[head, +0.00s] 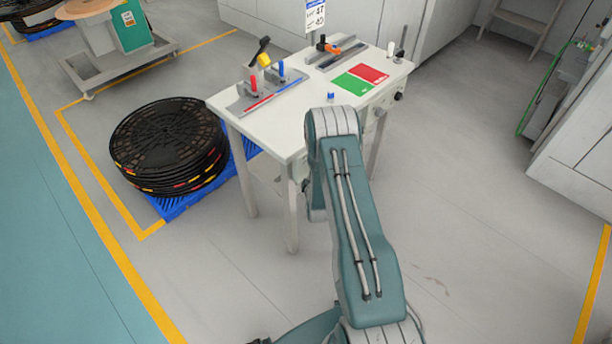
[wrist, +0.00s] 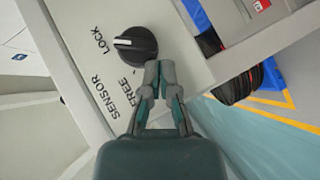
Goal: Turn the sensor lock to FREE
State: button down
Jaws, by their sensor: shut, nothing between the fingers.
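The sensor lock is a round black knob (wrist: 136,46) on a pale panel (wrist: 75,50), seen in the wrist view. Its white pointer mark faces left, toward the printed word LOCK. The words FREE and SENSOR are printed below and left of the knob. My gripper (wrist: 160,70) is shut and empty, with its fingertips at the knob's lower right edge. I cannot tell whether they touch it. In the head view my arm hides the gripper and the knob.
The white workstation table (head: 224,105) carries a red pad (head: 370,74), a green pad (head: 353,87) and a fixture with coloured handles (head: 268,92). Black reels (head: 170,140) are stacked on a blue pallet (head: 178,207) to the left. The floor right of my arm is clear.

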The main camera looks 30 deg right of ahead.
jog(key=d+f+n+t+h, duration=0.2)
jog(key=n+t, duration=0.1)
jog(key=shift+w+f, duration=0.15)
dwell(0.8)
jog(key=shift+a+f+n, duration=0.1)
jog(key=shift+n, duration=0.2)
jog(key=shift+w+d+f, duration=0.15)
jog(key=shift+d+f, duration=0.05)
jog(key=shift+d, duration=0.1)
dwell(1.7)
